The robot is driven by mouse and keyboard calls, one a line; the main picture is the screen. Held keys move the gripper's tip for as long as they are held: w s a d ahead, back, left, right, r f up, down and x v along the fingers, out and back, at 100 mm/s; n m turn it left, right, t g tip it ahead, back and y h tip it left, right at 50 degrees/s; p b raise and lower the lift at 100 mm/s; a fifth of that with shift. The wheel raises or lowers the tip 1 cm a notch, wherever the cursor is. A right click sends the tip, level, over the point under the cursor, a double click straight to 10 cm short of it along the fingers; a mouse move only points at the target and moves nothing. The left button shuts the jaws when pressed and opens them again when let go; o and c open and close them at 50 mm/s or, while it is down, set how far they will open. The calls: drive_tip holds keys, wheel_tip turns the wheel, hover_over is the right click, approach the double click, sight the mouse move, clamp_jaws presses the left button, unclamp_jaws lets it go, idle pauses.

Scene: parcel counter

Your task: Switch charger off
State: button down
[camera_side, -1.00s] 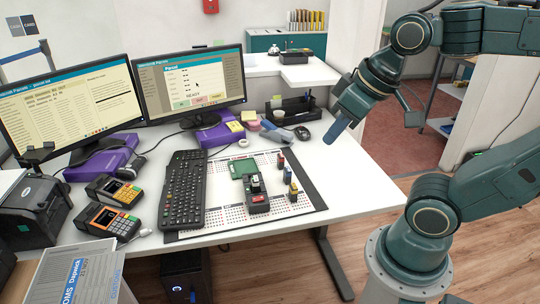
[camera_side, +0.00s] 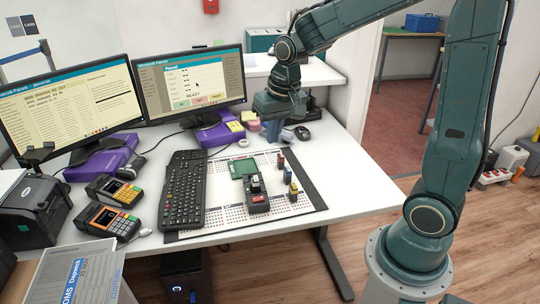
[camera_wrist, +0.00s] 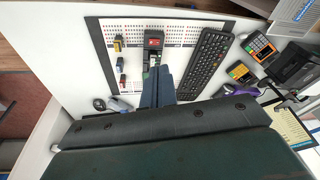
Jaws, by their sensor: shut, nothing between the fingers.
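A black device with a red part on its near end (camera_side: 257,198), which looks like the charger, stands on the white printed mat (camera_side: 215,207). It also shows in the wrist view (camera_wrist: 153,42), beyond the fingertips. Pale pieces sit on its top; I cannot tell the switch position. A green flat piece (camera_side: 242,168) lies behind it. My gripper (camera_side: 273,136) points down above the back of the desk, behind the mat and apart from the device. Its blue-grey fingers (camera_wrist: 158,76) are together and empty in the wrist view.
Several small upright blocks (camera_side: 287,175) stand right of the device. A black keyboard (camera_side: 183,190) lies left of it. A monitor (camera_side: 190,82), purple boxes and a mouse (camera_side: 302,133) are behind. Two card terminals (camera_side: 108,220) stand at left. The desk's right front is clear.

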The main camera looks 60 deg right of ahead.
drive_tip(key=w+d+f+m+g, duration=0.1)
drive_tip(key=w+d+f+m, duration=0.15)
drive_tip(key=w+f, duration=0.45)
drive_tip(key=m+g, duration=0.1)
drive_tip(key=m, duration=0.1)
hover_over(263, 197)
wheel_tip(263, 197, down, 11)
drive_tip(key=shift+d+f, duration=0.1)
drive_tip(key=shift+f, duration=0.15)
drive_tip(key=shift+f+n, duration=0.15)
drive_tip(key=shift+n, duration=0.1)
drive_tip(key=shift+f, duration=3.35)
drive_tip(key=shift+f, duration=0.65)
drive_tip(key=shift+r, duration=0.95)
idle(0.9)
